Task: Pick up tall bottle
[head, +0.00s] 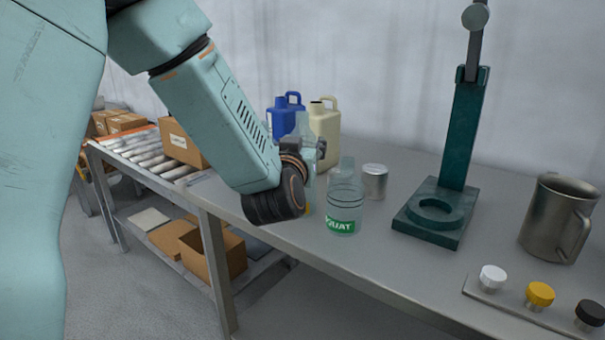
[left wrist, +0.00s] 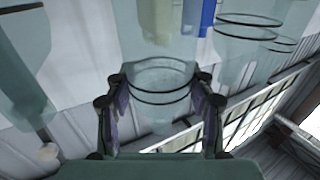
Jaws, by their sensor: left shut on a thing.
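My left gripper (head: 318,150) is over the bench, partly hidden by my own arm in the head view. It is shut on a clear, pale tall bottle (head: 303,124), whose upper part shows above the fingers. In the left wrist view the two fingers of the gripper (left wrist: 160,92) close on both sides of the clear bottle (left wrist: 160,80), which has dark rings. The bottle's lower part is mostly hidden in the head view, so I cannot tell whether it touches the bench. My right gripper is not in view.
Blue (head: 284,116) and cream (head: 326,128) jugs stand behind. A green stand (head: 450,190), steel mug (head: 556,218) and capped strip (head: 508,300) are further right.

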